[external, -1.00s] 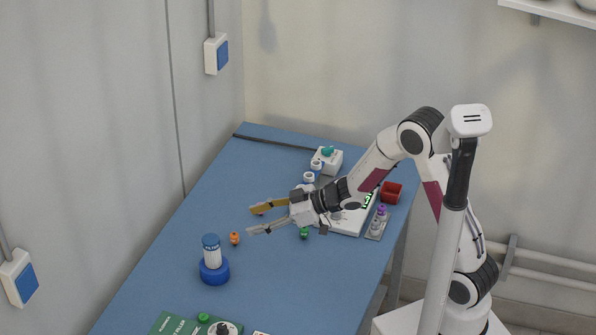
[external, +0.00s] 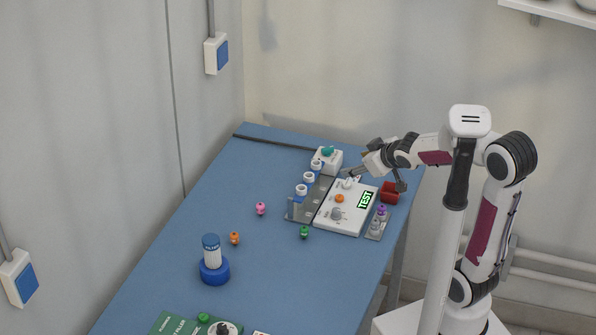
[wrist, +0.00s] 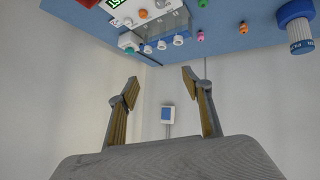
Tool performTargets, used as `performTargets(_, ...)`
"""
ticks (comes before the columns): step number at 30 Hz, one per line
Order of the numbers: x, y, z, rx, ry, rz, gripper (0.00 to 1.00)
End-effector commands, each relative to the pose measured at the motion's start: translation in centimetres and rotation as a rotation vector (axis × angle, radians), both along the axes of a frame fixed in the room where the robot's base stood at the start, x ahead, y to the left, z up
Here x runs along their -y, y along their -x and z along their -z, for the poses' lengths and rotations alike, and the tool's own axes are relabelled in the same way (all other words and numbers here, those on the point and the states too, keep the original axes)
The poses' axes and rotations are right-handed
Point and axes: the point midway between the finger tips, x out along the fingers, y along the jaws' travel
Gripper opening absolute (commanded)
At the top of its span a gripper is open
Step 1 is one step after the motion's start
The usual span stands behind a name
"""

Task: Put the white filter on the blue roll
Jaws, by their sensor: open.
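The white filter (external: 213,255), with a blue cap and blue lettering, stands upright on the blue roll (external: 214,275) at the left of the table. Both show at the upper right corner of the wrist view, where the filter (wrist: 301,38) appears upside down and the blue roll (wrist: 294,10) is partly cut off. My gripper (external: 345,174) is at the back right, above the white test device and far from the filter. In the wrist view my gripper (wrist: 160,76) has its fingers spread with nothing between them.
The white test device (external: 324,215) and a grey rack with white-and-blue vials (external: 301,190) lie below my gripper. Pink (external: 261,209), orange (external: 235,238) and green (external: 304,232) pieces stand mid-table. A green box (external: 172,323) lies in front.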

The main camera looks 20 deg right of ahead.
Motion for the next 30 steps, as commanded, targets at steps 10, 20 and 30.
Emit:
performTargets(10, 6.4, 8.1, -1.1, -0.131, -0.02, 0.204, 0.49)
performTargets(20, 8.7, 17.1, -0.5, -0.279, -0.086, 0.328, 0.49)
performTargets(30, 8.4, 23.2, 0.3, -0.384, -0.147, 0.368, 0.49)
